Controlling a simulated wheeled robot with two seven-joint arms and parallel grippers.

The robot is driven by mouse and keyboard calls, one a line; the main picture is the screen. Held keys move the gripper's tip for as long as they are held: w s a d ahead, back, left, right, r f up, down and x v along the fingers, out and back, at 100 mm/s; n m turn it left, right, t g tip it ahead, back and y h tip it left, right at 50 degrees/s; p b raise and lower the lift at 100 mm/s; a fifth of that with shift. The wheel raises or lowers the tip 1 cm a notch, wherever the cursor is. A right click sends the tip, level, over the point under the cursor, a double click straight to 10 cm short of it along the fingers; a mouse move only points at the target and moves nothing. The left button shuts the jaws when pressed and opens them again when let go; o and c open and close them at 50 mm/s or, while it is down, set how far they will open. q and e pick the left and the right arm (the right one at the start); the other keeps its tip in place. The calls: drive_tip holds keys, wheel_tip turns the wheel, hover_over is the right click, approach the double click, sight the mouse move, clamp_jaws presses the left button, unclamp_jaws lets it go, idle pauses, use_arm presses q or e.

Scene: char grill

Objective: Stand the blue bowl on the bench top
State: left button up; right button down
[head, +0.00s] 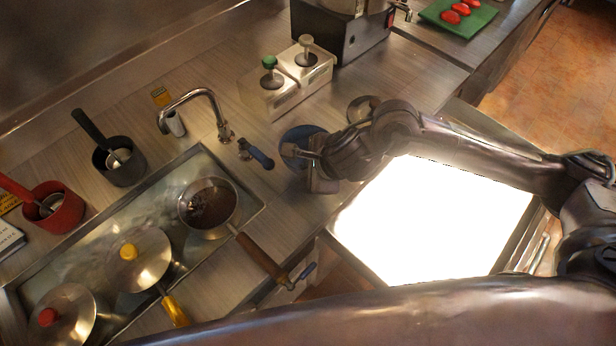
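The blue bowl (291,137) shows in the middle of the head view, over the bench top (330,112) between the tap and the bright white panel. My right arm reaches in from the right. My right gripper (312,167) is at the bowl's right side, with one finger overlapping the bowl. The hand covers part of the bowl, so I cannot tell whether the fingers grip its rim or whether it touches the bench. My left gripper is not in view.
A sunken well (262,196) with a brown-handled pan (222,229) and lidded pots lies left of the bowl. A bright white panel (430,225) lies right.

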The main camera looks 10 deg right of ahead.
drive_tip(key=shift+f, duration=2.1)
drive_tip(key=c, duration=1.6)
unclamp_jaws()
drive_tip(key=v, duration=1.2)
drive_tip(key=shift+s, duration=0.1)
